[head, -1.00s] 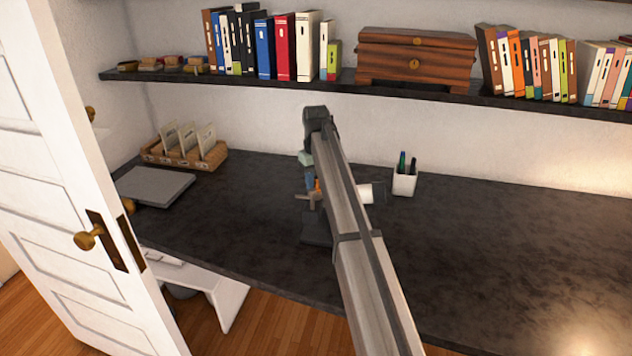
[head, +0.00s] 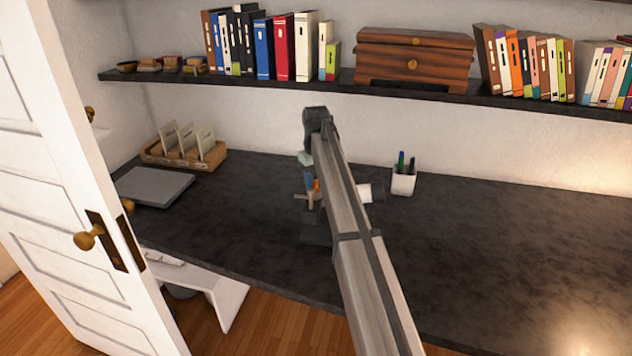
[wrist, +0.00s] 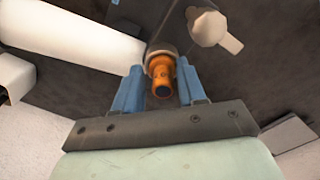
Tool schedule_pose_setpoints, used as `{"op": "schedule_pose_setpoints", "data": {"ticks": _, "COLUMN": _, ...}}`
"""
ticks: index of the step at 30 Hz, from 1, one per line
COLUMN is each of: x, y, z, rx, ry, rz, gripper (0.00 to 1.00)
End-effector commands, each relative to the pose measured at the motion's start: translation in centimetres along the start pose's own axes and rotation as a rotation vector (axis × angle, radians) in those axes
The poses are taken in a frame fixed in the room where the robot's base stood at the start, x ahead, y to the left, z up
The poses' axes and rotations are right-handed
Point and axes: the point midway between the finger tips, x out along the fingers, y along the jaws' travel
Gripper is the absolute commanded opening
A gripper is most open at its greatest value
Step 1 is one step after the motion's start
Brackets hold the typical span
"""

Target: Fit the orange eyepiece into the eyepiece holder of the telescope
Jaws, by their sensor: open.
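The orange eyepiece (wrist: 161,77) shows in the wrist view between the two blue fingers of my gripper (wrist: 158,88). Its far end meets a pale ring, the eyepiece holder (wrist: 160,52), and it appears to sit in it. My gripper is open, with a finger on each side of the eyepiece. The telescope's white tube (wrist: 85,32) runs to the upper left of the holder. In the head view the arm hides most of the telescope; the tube's white end (head: 372,192) and a bit of orange eyepiece (head: 317,185) show beside it.
A white pen cup (head: 403,184) stands right of the telescope on the dark desk (head: 480,250). A grey laptop (head: 155,187) and a card rack (head: 185,155) lie at left. A shelf (head: 560,112) with books and a wooden chest (head: 415,57) runs above. The desk's right side is clear.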

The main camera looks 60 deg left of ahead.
Motion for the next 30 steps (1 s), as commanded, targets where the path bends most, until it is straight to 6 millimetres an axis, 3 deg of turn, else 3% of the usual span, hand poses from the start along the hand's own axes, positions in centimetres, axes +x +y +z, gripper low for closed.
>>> {"op": "schedule_pose_setpoints", "data": {"ticks": 1, "x": 1.4, "y": -0.8, "z": 0.6, "rx": -0.003, "ry": -0.019, "rz": -0.014, "gripper": 0.58}}
{"op": "schedule_pose_setpoints", "data": {"ticks": 9, "x": 1.3, "y": -1.0, "z": 0.6, "rx": -0.005, "ry": -0.019, "rz": -0.016, "gripper": 0.58}}
{"op": "schedule_pose_setpoints", "data": {"ticks": 14, "x": 0.3, "y": -1.0, "z": 0.6, "rx": -0.006, "ry": -0.018, "rz": -0.016, "gripper": 0.58}}
{"op": "schedule_pose_setpoints", "data": {"ticks": 30, "x": -9.8, "y": -0.3, "z": 0.0, "rx": -0.003, "ry": -0.01, "rz": -0.008, "gripper": 0.58}}
